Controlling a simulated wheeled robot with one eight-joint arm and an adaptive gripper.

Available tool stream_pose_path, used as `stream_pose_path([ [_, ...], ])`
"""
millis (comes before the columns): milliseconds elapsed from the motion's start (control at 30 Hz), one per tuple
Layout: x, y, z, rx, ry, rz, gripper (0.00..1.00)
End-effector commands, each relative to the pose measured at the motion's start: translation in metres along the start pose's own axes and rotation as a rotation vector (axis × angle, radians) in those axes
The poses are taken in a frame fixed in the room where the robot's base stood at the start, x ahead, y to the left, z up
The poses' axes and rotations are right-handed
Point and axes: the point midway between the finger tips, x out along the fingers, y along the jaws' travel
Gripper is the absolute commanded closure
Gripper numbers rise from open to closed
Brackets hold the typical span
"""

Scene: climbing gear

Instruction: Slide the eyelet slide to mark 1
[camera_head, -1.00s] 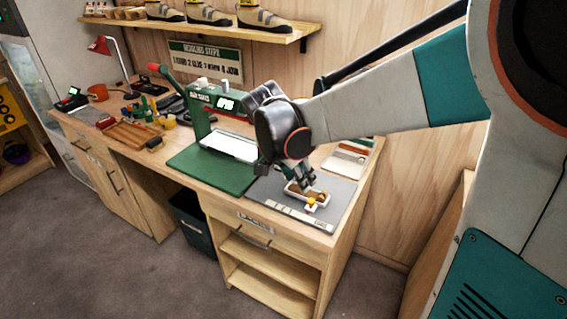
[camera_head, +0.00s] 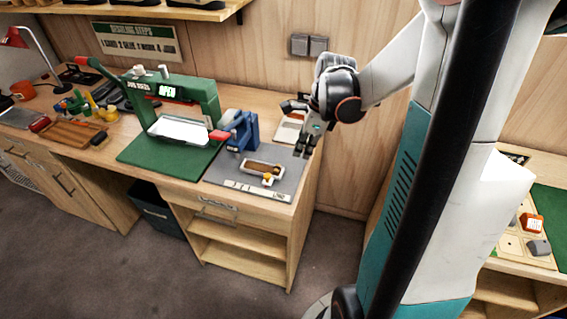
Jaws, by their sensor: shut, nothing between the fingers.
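A small tray-like piece with a brown inside, which looks like the eyelet slide (camera_head: 252,166), lies on the grey mat (camera_head: 222,172) at the right end of the bench. A yellow knob (camera_head: 267,177) stands at its front right end. A pale marked strip (camera_head: 245,188) runs along the mat's front edge; its marks are too small to read. My gripper (camera_head: 304,151) is shut and empty, pointing down above the mat's right edge. It is apart from the slide, to its right and further back.
A blue device with a red handle (camera_head: 240,131) stands behind the slide, beside the green press (camera_head: 210,98) and its green mat (camera_head: 145,152). A pale tray (camera_head: 287,130) lies behind my gripper. Another bench (camera_head: 545,170) stands at the far right.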

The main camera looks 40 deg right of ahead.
Motion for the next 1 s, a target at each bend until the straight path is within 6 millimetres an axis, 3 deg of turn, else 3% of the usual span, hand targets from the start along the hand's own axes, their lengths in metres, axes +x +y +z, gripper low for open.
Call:
stream_pose_path([
  [167,0.020,0.000,-0.001,0.001,-0.002,0.001,1.00],
  [600,0.104,0.000,-0.001,-0.002,0.000,0.000,1.00],
  [800,0.112,0.000,0.026,-0.003,0.000,0.000,1.00],
  [1000,0.115,0.000,0.036,-0.001,0.000,0.000,1.00],
])
